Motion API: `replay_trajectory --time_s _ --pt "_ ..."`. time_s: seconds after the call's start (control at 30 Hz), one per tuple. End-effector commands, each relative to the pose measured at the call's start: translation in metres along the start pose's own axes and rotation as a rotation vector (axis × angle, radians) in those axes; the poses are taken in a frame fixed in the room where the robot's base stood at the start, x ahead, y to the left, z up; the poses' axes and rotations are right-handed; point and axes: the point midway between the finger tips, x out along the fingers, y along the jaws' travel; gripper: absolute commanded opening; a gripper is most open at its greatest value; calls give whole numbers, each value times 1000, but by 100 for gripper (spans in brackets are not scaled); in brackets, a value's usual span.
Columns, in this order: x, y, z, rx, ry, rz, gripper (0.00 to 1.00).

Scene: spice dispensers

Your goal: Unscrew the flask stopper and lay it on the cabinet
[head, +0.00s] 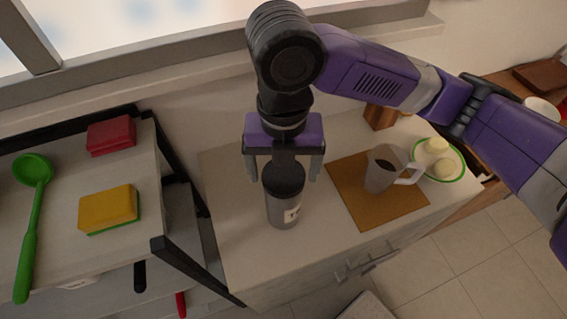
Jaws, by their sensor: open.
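The flask (283,211) is a grey cylinder with a small white label, standing upright on the white cabinet (240,262). Its dark stopper (284,178) is on its top. My gripper (283,175) points down from above, with its two fingers apart on the left and right of the stopper. I cannot tell whether the fingers touch the stopper. The far side of the flask is hidden.
Right of the flask, a mug (381,172) with dark contents stands on a brown board (355,213). Beyond it is a green-rimmed plate (460,162) with pale round items. A left shelf holds a yellow sponge (107,207), a red block (111,136) and a green ladle (32,220). The cabinet front is clear.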

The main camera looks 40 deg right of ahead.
Motion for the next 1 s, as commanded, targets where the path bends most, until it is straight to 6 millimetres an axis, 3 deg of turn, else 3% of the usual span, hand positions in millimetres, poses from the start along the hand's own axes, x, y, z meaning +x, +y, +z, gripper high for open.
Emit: replay_trajectory --time_s 0.6,0.97,1.0 --pt "-3 0 0 538 2 0 87" --pt "0 0 0 605 0 -1 87" --pt "0 0 0 605 0 -1 83"
